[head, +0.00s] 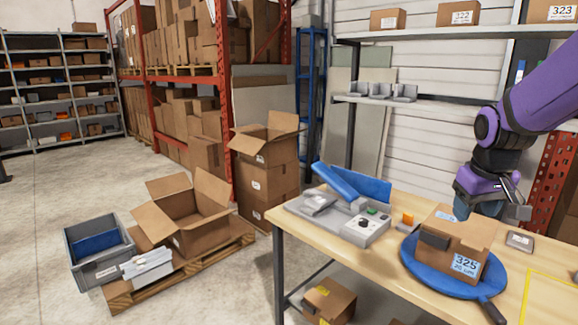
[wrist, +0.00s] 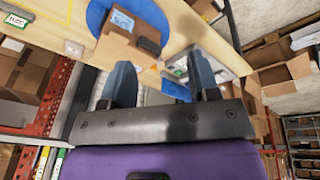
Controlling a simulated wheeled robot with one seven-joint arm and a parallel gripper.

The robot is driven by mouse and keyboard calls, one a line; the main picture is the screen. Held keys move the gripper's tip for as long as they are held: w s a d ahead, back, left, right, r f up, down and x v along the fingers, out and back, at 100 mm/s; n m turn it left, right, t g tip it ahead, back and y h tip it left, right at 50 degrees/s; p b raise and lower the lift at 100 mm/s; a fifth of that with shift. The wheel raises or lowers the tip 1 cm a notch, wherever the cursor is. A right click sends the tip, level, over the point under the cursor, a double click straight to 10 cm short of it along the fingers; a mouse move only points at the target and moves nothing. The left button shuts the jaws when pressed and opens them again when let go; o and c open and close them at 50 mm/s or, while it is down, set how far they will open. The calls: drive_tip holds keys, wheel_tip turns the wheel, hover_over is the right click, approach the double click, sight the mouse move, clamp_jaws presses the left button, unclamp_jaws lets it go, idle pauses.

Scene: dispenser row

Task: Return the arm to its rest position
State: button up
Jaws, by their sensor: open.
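My purple arm (head: 540,85) reaches in from the right in the head view. My gripper (head: 462,208) hangs low, close by the upper back part of a cardboard box (head: 442,252) labelled 325. I cannot tell whether it touches the box. In the wrist view my gripper (wrist: 160,85) has its two blue-grey fingers apart with nothing between them. The box (wrist: 125,42) shows there beyond the fingers. The box sits on a round blue turntable (head: 412,262) with a dark handle.
Shelves (head: 450,32) with boxes 322 and 323 stand behind.

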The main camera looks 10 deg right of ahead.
drive_tip(key=s+a+r+t, duration=0.1)
drive_tip(key=s+a+r, duration=0.3)
drive_tip(key=s+a, duration=0.2)
drive_tip(key=s+a+r+t+y, duration=0.1)
drive_tip(key=s+a+r, duration=0.2)
drive_tip(key=s+a, duration=0.3)
drive_tip(key=s, duration=0.3)
drive_tip(key=shift+a+r+n+t+y, duration=0.3)
drive_tip(key=shift+a+r, duration=0.05)
drive_tip(key=shift+a, duration=0.05)
